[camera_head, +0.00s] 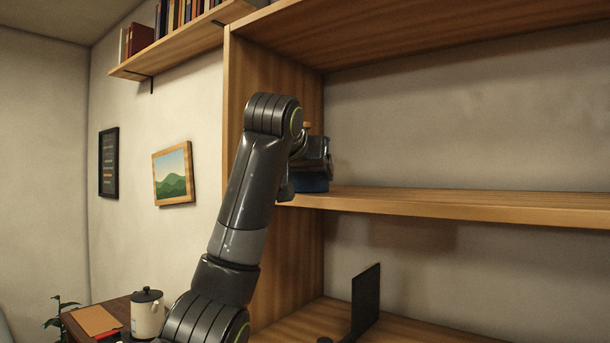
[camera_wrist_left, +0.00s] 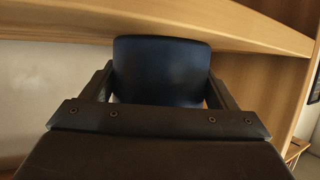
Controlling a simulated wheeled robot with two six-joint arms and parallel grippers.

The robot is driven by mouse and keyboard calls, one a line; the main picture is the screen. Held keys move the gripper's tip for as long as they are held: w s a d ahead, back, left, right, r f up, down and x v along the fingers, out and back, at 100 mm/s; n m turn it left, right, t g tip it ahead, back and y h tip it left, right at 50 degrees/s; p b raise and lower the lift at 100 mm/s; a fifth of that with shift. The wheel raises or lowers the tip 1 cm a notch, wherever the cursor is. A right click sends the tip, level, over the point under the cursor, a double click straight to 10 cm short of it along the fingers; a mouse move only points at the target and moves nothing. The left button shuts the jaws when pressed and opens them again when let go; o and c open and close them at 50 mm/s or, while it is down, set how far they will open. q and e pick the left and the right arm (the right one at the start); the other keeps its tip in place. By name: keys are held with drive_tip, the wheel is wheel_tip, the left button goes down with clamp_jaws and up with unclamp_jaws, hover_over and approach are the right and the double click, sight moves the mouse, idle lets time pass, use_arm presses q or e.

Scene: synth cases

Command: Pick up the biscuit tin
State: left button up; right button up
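The biscuit tin is a dark blue, rounded tin (camera_head: 312,184) at the left end of the middle shelf, partly hidden by my left arm and gripper. My left gripper (camera_head: 318,160) is over it in the head view. In the left wrist view the tin (camera_wrist_left: 160,70) fills the space between the two dark fingers (camera_wrist_left: 162,85), one along each side. The fingers are spread about as wide as the tin. I cannot tell whether they press on it or stand just clear. The tin appears to rest on the shelf. My right gripper is not in view.
The middle shelf (camera_head: 470,204) is bare to the right of the tin. A wooden upright (camera_head: 245,85) stands close on the left. A dark upright plate (camera_head: 366,298) stands on the lower shelf. A lidded pot (camera_head: 147,316) is on a side table at lower left.

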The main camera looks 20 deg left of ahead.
use_arm(q)
drive_tip(key=c, duration=0.3)
drive_tip(key=shift+r, duration=0.1)
drive_tip(key=shift+c, duration=0.2)
wheel_tip(320, 180, up, 10)
drive_tip(key=shift+f+p, duration=0.1)
drive_tip(key=shift+p, duration=0.25)
